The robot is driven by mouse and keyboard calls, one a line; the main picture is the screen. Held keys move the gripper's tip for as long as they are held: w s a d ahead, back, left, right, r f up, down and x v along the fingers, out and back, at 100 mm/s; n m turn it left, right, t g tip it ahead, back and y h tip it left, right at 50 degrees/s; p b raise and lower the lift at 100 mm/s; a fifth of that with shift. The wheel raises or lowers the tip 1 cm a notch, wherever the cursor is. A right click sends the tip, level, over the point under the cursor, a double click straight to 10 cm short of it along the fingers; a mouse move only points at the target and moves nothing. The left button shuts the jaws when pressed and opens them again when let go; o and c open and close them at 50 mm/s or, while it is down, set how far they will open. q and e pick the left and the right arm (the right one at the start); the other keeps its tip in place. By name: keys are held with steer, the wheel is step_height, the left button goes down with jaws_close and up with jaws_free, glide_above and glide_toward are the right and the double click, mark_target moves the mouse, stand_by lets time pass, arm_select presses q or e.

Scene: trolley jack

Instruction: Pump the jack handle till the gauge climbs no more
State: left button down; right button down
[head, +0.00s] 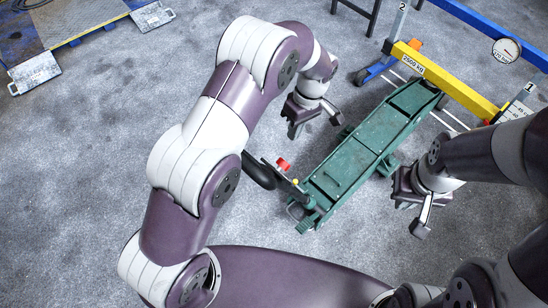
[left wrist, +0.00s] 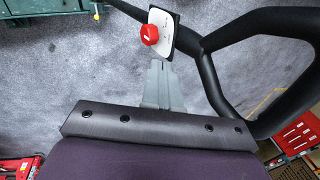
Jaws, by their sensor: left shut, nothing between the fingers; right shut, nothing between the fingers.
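The green trolley jack (head: 362,142) lies on the grey floor right of centre in the head view. Its black handle (head: 260,173) shows at the jack's near left end, partly hidden by my left arm. A red knob (head: 283,164) is beside it. The left wrist view shows the black handle loop (left wrist: 213,75) and the red knob (left wrist: 150,35) on a white plate. My left gripper (left wrist: 160,65) is shut and empty, its tips just below that plate in the picture. My right gripper (head: 412,208) is shut and empty, right of the jack. A round gauge (head: 507,50) is at upper right; its reading is too small to trust.
A yellow beam (head: 450,80) marked 2500 kg crosses beyond the jack's far end. A blue beam (head: 480,22) runs behind it. Stands marked 2 (head: 398,22) and 1 (head: 523,100) flank the yellow beam. Open grey floor lies left of my left arm.

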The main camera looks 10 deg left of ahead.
arm_select(q)
steer(key=b+x, duration=0.2)
glide_above(274, 170)
steer(key=w+d, duration=0.3)
steer(key=x, duration=0.2)
steer(key=w+x, duration=0.1)
steer(key=x, duration=0.2)
steer(key=d+x, duration=0.1)
steer(key=x, duration=0.1)
steer(key=shift+w+f, duration=0.15)
steer(key=shift+f, duration=0.35)
steer(key=s+a+p, duration=0.1)
steer(key=s+a+f, duration=0.1)
steer(key=shift+s+a+f+p, duration=0.1)
steer(key=shift+s+a+p, duration=0.1)
steer(key=shift+s+p, duration=0.15)
steer(key=shift+a+f, duration=0.1)
steer(key=shift+f, duration=0.1)
